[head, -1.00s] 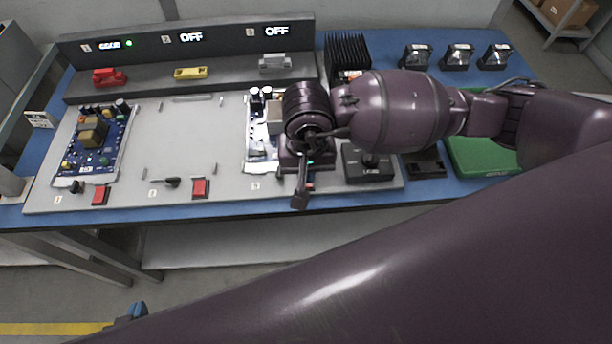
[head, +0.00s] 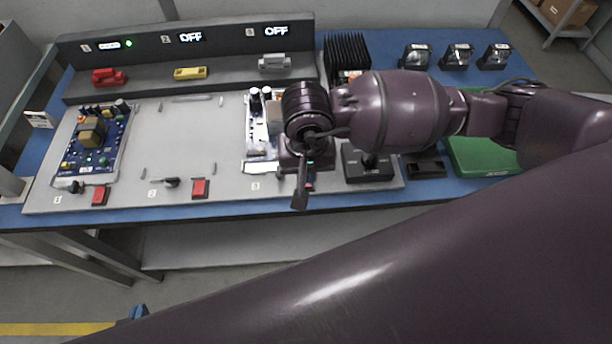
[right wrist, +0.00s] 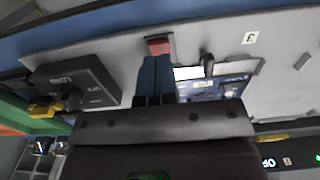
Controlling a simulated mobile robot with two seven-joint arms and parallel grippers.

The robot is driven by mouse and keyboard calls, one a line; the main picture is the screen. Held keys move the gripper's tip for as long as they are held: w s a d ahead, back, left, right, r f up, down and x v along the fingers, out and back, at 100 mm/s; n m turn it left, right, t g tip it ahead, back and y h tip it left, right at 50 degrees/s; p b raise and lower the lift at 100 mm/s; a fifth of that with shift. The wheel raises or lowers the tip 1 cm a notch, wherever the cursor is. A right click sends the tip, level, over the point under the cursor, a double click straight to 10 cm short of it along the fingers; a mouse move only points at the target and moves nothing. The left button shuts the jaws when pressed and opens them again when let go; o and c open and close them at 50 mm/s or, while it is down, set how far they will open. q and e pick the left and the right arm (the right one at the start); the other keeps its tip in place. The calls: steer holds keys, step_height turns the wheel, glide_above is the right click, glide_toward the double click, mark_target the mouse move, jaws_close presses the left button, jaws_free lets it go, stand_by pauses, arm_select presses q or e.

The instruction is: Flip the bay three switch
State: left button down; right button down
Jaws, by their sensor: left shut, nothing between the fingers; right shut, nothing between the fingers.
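The bay three switch (right wrist: 207,65) is a small dark toggle lever near the label 3 in the right wrist view. In the head view my right gripper hides it. A red button (right wrist: 158,46) sits beside it. My right gripper (right wrist: 155,68) is shut and empty, its blue fingers pointing at the panel near the red button, left of the switch in the wrist view. Whether they touch the panel is unclear. It also shows in the head view (head: 301,192). Bay three's display (head: 267,31) reads OFF. My left gripper (head: 138,311) shows only as a blue tip, low in front of the table.
Bay one's switch (head: 76,187) and bay two's switch (head: 171,182) stand on the grey panel (head: 190,130). A black control box (head: 368,168) stands right of bay three.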

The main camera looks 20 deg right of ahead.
arm_select(q)
steer(key=shift+w, duration=0.15)
steer(key=shift+s+a+f, duration=0.1)
steer(key=shift+s+f, duration=0.2)
steer(key=shift+f, duration=0.1)
arm_select(e)
steer(key=shift+f, duration=0.45)
stand_by(0.4)
arm_select(q)
steer(key=shift+s+f+b, duration=0.2)
steer(key=shift+f+b, duration=0.45)
steer(key=shift+b, duration=0.05)
arm_select(e)
steer(key=shift+f, duration=0.85)
arm_select(q)
steer(key=shift+r, duration=0.1)
arm_select(e)
steer(key=shift+r, duration=0.1)
